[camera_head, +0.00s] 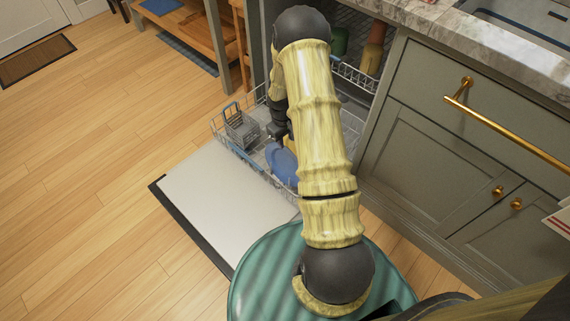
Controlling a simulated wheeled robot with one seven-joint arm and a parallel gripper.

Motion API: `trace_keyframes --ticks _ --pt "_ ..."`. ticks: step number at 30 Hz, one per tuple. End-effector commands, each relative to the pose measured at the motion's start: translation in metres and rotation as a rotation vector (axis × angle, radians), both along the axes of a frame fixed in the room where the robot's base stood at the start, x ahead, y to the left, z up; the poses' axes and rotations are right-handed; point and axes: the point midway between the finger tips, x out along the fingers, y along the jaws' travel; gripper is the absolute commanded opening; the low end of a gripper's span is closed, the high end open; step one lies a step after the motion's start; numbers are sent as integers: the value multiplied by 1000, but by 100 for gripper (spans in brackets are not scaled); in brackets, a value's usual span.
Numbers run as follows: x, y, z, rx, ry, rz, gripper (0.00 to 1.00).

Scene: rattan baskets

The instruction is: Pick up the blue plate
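The blue plate (281,163) is in the pulled-out lower rack (256,165) of an open dishwasher. Only its left part shows, because my arm covers the rest. My gripper (281,136) is over the rack, just above the plate's upper edge in the picture. Its fingertips are small, dark and partly hidden by my arm. I cannot tell whether they are open or shut, or whether they touch the plate.
The dishwasher door (222,190) lies lowered in front. A grey cutlery basket (241,130) stands in the rack's left part. Cabinets (440,130) with gold handles and a counter (445,25) bound the right. A wooden table (190,30) stands upper left.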

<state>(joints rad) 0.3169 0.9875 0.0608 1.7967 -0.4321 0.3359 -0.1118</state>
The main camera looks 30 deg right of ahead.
Motion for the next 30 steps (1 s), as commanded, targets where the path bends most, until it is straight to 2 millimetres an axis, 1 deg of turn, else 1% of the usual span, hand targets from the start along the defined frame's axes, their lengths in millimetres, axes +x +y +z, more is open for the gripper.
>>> trace_keyframes --ticks 4,9,12,15,30 --pt "-2 0 -12 0 3 1 32" --pt "-6 1 -39 0 3 0 32" --pt "-5 -1 -50 0 3 1 32" --pt "-4 -2 -53 0 1 0 32" --pt "-4 -2 -52 0 1 0 32"
